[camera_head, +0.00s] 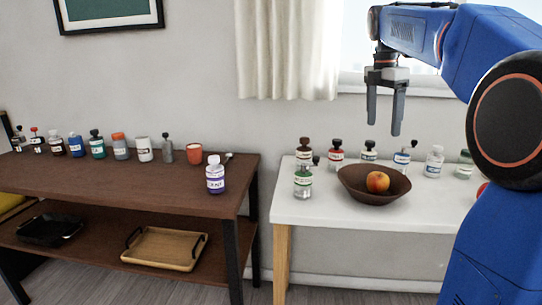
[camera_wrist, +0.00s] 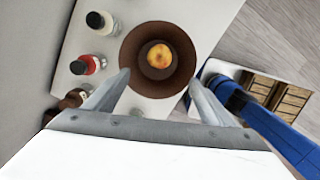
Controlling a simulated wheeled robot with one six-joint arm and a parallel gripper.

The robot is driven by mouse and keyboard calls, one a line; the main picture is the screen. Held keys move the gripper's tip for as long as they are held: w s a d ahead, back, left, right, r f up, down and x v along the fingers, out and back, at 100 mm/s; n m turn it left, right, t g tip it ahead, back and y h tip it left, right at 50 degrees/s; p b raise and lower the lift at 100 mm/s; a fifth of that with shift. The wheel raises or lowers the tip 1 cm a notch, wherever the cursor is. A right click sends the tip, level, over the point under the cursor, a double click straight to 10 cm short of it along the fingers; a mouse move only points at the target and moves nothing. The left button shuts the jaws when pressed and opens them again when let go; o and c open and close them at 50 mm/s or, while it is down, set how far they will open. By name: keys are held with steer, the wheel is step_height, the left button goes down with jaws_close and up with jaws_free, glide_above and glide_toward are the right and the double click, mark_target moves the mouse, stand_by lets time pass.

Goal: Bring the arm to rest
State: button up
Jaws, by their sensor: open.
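My gripper (camera_head: 384,108) hangs from my blue arm with its fingers pointing down, above the white table (camera_head: 319,211). It is open, with nothing between the fingers. It is well above the table and touches nothing. In the wrist view my gripper's fingers (camera_wrist: 157,85) are spread apart. Beyond them lies a brown bowl (camera_head: 354,187) with an orange-yellow peach (camera_head: 378,182) in it. The bowl also shows in the wrist view (camera_wrist: 131,50), with the peach (camera_wrist: 159,56) inside.
Several bottles, such as a red-labelled one (camera_head: 336,154), stand along the back of the white table. A brown table (camera_head: 120,178) at left holds several bottles, an orange cup (camera_head: 194,153) and a purple-labelled bottle (camera_head: 215,176). A wooden tray (camera_head: 165,248) lies on its lower shelf.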

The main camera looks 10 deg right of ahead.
steer(key=s+a+f+m+t, duration=0.1)
steer(key=s+a+f+m, duration=0.3)
steer(key=s+f, duration=0.5)
steer(key=s+a+f+m+t+y, duration=0.1)
steer(key=s+a+f+m+t, duration=0.1)
steer(key=s+a+f+m, duration=0.3)
steer(key=s+a+f+m+t, duration=0.1)
steer(key=s+a+f+m, duration=0.3)
steer(key=s+f+m, duration=0.6)
steer(key=s+f, duration=0.5)
steer(key=shift+s+a+t, duration=0.25)
steer(key=shift+s+t, duration=0.05)
steer(key=shift+s, duration=0.05)
